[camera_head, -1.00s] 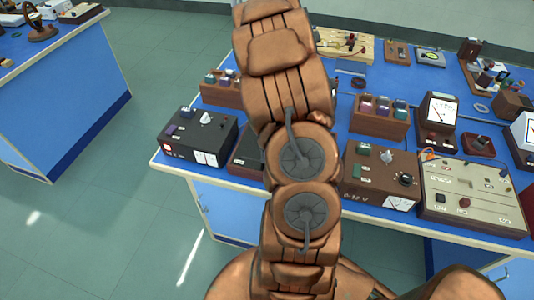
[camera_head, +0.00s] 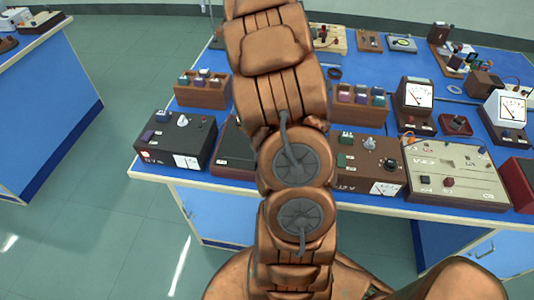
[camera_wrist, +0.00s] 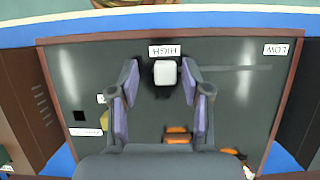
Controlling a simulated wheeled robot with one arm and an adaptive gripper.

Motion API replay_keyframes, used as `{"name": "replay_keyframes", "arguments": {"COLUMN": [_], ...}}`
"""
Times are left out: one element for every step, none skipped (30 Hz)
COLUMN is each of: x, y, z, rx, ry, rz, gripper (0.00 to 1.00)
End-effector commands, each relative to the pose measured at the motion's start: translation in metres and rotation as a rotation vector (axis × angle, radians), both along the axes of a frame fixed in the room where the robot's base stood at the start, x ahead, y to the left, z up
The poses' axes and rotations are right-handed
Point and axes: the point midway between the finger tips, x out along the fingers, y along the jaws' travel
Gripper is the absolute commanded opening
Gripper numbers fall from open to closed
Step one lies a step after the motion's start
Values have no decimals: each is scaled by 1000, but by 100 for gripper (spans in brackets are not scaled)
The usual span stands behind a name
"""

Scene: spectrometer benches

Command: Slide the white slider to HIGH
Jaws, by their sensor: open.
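The white slider (camera_wrist: 165,73) shows in the wrist view as a small pale block on a dark control panel (camera_wrist: 230,110). It sits beside the upside-down HIGH label (camera_wrist: 164,50), at the left end of a track (camera_wrist: 235,68) running right toward the LOW label (camera_wrist: 275,49). My gripper (camera_wrist: 159,88) is open, with one finger on each side of the slider. I cannot tell whether either finger touches it. In the head view my arm hides the gripper, the slider and much of the dark box (camera_head: 235,150).
Orange parts (camera_wrist: 177,135) lie on the panel below the slider, partly behind my gripper. A black meter box (camera_head: 160,135) stands left of my arm. A brown power box (camera_head: 370,165) and beige panel (camera_head: 452,172) stand right. Blue bench surface shows around them.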

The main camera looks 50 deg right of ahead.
Motion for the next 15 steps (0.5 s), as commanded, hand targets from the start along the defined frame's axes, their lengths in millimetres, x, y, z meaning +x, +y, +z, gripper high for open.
{"name": "replay_keyframes", "arguments": {"x": [0, 0, 0, 0, 0, 1, 1, 2, 2, 3, 4, 5, 7, 8, 10], "y": [0, 0, 0, 0, 0, -1, -1, -2, -3, -4, -5, -7, -10, -12, -14], "z": [0, 0, 0, 0, 0, 1, 2, 4, 7, 11, 14, 20, 25, 30, 37], "rx": [0, 0, 0, 0, 0, 1, 0, 0, 0, 1, 1, 1, -2, -3, -3], "ry": [0, -1, -1, -1, 0, -1, -2, -2, -3, -3, -4, -4, -5, -7, -6], "rz": [0, 0, 0, 0, -1, -2, -2, -2, -2, -1, -2, -2, -2, -1, -2], "gripper": [48, 48, 48, 48, 48, 48, 48, 48, 48, 48, 48, 48, 48, 48, 48]}}
